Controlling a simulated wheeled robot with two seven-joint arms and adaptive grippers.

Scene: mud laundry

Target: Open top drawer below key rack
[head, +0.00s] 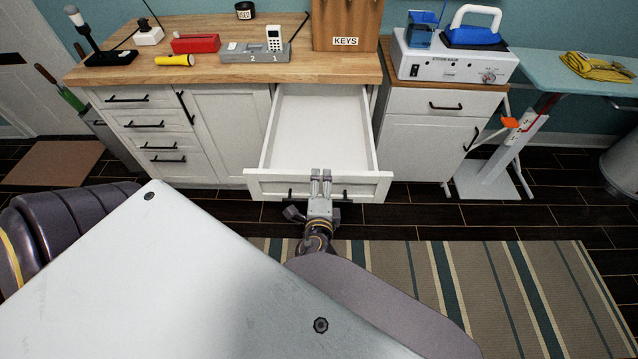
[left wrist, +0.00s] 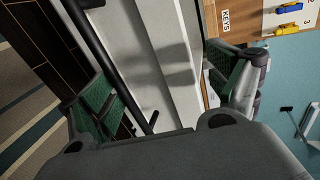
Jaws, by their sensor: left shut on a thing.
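The top drawer below the key rack (head: 345,20) stands pulled far out, and its white inside (head: 320,130) looks empty. Its white front panel (head: 265,184) faces me. My left gripper (head: 321,178) is at the middle of that front, shut on the drawer's black bar handle. Parts of the handle (head: 347,194) show beside the gripper. In the left wrist view the black handle (left wrist: 98,50) runs between the green-padded fingers, and the key rack (left wrist: 243,20) shows at the top. My right gripper is not in view.
The wooden counter (head: 200,72) holds a red box, a yellow flashlight and a phone on a grey base. A white cabinet (head: 432,145) with a steam iron station (head: 455,62) stands right of the drawer. A striped rug (head: 480,280) covers the floor in front.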

